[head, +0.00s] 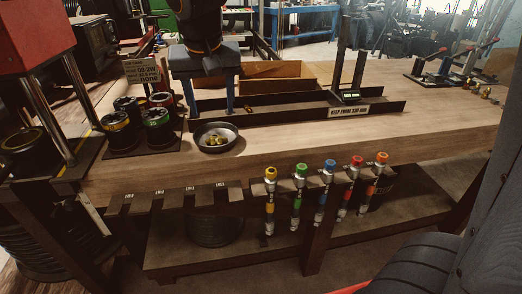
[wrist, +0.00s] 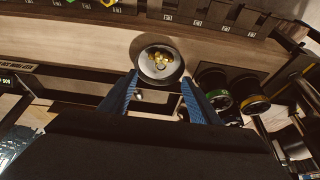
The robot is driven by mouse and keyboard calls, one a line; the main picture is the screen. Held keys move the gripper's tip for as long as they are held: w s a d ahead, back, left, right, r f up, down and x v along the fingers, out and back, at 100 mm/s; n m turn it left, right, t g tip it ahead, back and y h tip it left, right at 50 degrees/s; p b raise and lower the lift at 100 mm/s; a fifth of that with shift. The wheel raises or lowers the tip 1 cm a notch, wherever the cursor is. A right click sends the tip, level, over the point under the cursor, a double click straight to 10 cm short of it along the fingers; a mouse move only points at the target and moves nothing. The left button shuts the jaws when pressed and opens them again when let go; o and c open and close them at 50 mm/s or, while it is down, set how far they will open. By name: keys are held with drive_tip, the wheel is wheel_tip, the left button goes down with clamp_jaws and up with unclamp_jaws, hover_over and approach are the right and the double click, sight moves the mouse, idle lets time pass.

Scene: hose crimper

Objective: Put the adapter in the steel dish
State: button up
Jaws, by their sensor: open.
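The round steel dish (head: 203,144) sits on the wooden bench with several brass-coloured fittings (head: 215,141) in it. In the wrist view the dish (wrist: 147,72) lies just beyond my fingertips. My gripper (head: 210,112) points down, open, with two blue fingers spread wide above the bench behind the dish. In the wrist view nothing is held between the fingers (wrist: 160,80). A small dark and brass-coloured piece (head: 249,109) lies right of my gripper, near the channel's left end; I cannot tell whether it is the adapter.
Several round dies (head: 158,126) stand on a dark plate left of the dish. A long dark channel (head: 300,112) and a wooden bin (head: 283,72) are at the right and behind. Several coloured-collar hoses (head: 300,172) hang from the front rack. The bench right of the dish is clear.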

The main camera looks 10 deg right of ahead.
drive_tip(key=s+d+f+g, duration=0.3)
drive_tip(key=s+d+f, duration=1.3)
drive_tip(key=d+f, duration=0.1)
drive_tip(key=shift+d+f+g, duration=0.15)
drive_tip(key=shift+f+g, duration=0.2)
drive_tip(key=shift+g, duration=0.05)
